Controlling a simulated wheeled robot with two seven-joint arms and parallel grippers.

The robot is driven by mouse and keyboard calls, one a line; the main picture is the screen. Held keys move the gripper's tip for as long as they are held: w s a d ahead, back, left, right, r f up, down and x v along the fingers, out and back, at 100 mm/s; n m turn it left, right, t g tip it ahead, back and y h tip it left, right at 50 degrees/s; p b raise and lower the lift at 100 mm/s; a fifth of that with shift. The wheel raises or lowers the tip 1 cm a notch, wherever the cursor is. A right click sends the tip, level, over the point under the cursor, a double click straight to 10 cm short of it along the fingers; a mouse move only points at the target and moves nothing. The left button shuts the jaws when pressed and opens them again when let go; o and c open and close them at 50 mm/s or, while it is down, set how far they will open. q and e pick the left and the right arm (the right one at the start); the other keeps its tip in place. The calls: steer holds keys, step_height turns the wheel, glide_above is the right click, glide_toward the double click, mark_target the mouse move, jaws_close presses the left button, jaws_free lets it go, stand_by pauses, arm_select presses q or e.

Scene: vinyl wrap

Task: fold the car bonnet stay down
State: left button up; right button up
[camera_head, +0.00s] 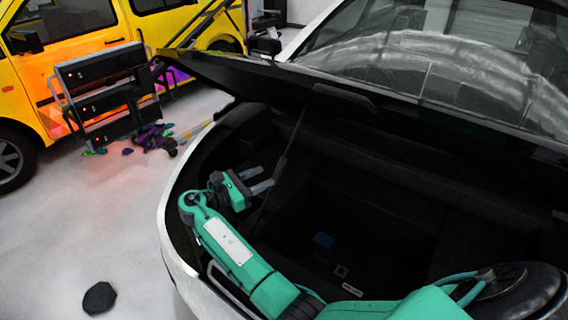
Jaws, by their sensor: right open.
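The white car's bonnet (240,82) is raised over the dark, open front bay. The bonnet stay (281,165) is a thin dark rod slanting from under the bonnet down into the bay. It is hard to make out against the dark lining. My right gripper (266,179) is over the left part of the bay, its two grey fingers pointing right toward the stay. It is open, and the fingertips are close to the rod. I cannot tell whether they touch it. The stay's lower end is lost in shadow. My left gripper is not in view.
The bay's front edge (176,262) curves along the left, under my right arm. A yellow van (30,85) and a dark rack (100,92) stand at the upper left.

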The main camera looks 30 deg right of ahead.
mark_target(276, 172)
steer(key=d+p, duration=0.1)
steer(key=d, duration=0.3)
steer(key=shift+w+d, duration=0.15)
steer(key=shift+d, duration=0.2)
steer(key=d+p, duration=0.1)
steer(key=d, duration=0.2)
steer(key=shift+w, duration=0.1)
steer(key=shift+d, duration=0.25)
steer(key=shift+d+f, duration=0.1)
steer(key=shift+d, duration=0.1)
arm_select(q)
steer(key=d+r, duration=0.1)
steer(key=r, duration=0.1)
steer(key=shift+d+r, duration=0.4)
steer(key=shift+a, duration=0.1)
arm_select(e)
steer(key=shift+c, duration=0.2)
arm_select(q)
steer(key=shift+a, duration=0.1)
arm_select(e)
jaws_close()
